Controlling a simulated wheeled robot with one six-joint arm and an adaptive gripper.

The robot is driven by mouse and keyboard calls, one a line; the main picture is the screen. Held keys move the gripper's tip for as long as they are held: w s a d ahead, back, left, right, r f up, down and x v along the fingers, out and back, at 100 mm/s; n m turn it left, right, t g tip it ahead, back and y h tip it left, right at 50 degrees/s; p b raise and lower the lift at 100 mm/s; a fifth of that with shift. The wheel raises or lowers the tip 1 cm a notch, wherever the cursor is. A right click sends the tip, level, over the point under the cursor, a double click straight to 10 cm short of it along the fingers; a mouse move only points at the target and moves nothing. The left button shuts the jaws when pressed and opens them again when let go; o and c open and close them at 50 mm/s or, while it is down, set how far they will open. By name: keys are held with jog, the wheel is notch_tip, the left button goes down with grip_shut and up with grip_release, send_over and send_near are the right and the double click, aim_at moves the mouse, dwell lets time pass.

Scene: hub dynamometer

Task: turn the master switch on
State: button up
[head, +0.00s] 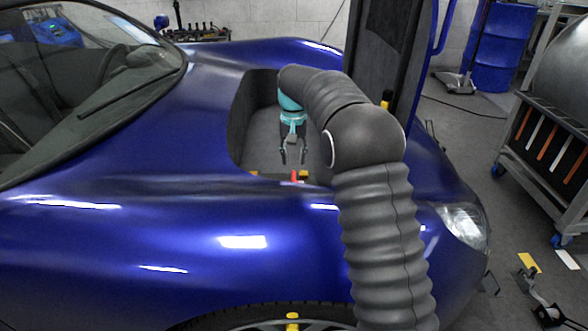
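A small red piece (294,177), which looks like the master switch's handle, shows at the near edge of the recess (262,135) in the blue car's front. It is small in the picture, and I cannot tell its position as on or off. My gripper (293,158) hangs inside the recess with its fingers pointing down. The two dark fingers are spread apart with nothing visible between them. In the picture the fingertips are just above the red piece and look apart from it. The lower part of the red piece is hidden by the recess edge.
A dark upright panel (378,50) stands behind. A wheeled cart (545,140) is at the right.

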aim_at(293, 176)
notch_tip(293, 176, up, 5)
jog(key=shift+r, duration=0.15)
dwell(0.3)
jog(key=s+d+r+t, duration=0.1)
jog(key=s+d+r, duration=0.4)
jog(key=s, duration=0.4)
jog(key=s+d+r+t, duration=0.2)
jog(key=s+d+r, duration=0.25)
jog(key=s, duration=0.55)
jog(key=shift+t, duration=0.6)
jog(key=s+d, duration=0.1)
jog(key=s, duration=0.3)
jog(key=s+d, duration=0.1)
jog(key=s, duration=0.3)
jog(key=s+d, duration=0.1)
jog(key=s, duration=0.3)
jog(key=shift+s+d+f, duration=0.15)
jog(key=shift+s+f, duration=0.2)
jog(key=shift+f, duration=0.05)
jog(key=s+d+f+t, duration=0.1)
jog(key=s+d+f, duration=0.1)
jog(key=s+f, duration=0.4)
jog(key=s, duration=0.4)
jog(key=shift+s+f, duration=0.15)
jog(key=shift+f, duration=0.05)
